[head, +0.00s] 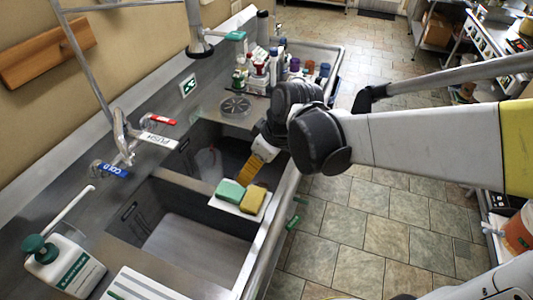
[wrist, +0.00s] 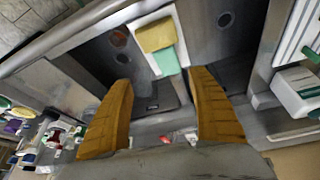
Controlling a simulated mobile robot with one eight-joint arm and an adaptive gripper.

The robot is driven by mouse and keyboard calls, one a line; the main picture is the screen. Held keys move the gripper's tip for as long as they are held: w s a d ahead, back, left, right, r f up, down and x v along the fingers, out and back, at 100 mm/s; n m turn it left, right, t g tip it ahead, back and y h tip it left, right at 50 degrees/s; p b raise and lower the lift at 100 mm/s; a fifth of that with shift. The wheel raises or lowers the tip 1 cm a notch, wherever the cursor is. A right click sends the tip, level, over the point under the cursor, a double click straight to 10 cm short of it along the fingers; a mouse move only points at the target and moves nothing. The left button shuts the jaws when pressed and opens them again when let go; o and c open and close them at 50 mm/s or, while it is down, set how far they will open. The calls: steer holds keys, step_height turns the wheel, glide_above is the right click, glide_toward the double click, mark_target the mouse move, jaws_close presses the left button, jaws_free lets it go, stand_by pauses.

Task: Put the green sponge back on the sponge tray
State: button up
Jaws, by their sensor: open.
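The green sponge (head: 230,191) rests at one end of a small white sponge tray (head: 240,210), beside a yellow sponge (head: 253,200). The tray lies on the divider between the two sink basins. In the wrist view the green sponge (wrist: 167,62) is at the tray's near end, next to the yellow sponge (wrist: 155,37); whether it overhangs the edge is unclear. My gripper (wrist: 161,75) is open, its orange fingers apart with nothing between them. In the head view my gripper (head: 247,174) is just beyond the green sponge, above the far basin, apart from it.
The near basin (head: 195,245) looks empty. A faucet (head: 125,135) stands on the left rim. A white bottle with a green cap (head: 65,268) stands at lower left. Several bottles and cups (head: 265,70) crowd the far counter. The tiled floor at right is mostly clear.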

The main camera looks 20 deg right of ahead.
steer(key=s+d+r+m+t+h, duration=0.2)
steer(key=s+d+r+m, duration=0.4)
steer(key=s, duration=0.4)
steer(key=shift+s+d+m+t+h, duration=0.35)
steer(key=shift+d+m+t, duration=0.2)
steer(key=shift+m+t, duration=0.4)
steer(key=shift+w+f, duration=0.1)
steer(key=shift+f, duration=0.05)
step_height(320, 180, down, 3)
steer(key=b, duration=0.3)
steer(key=shift+r, duration=0.2)
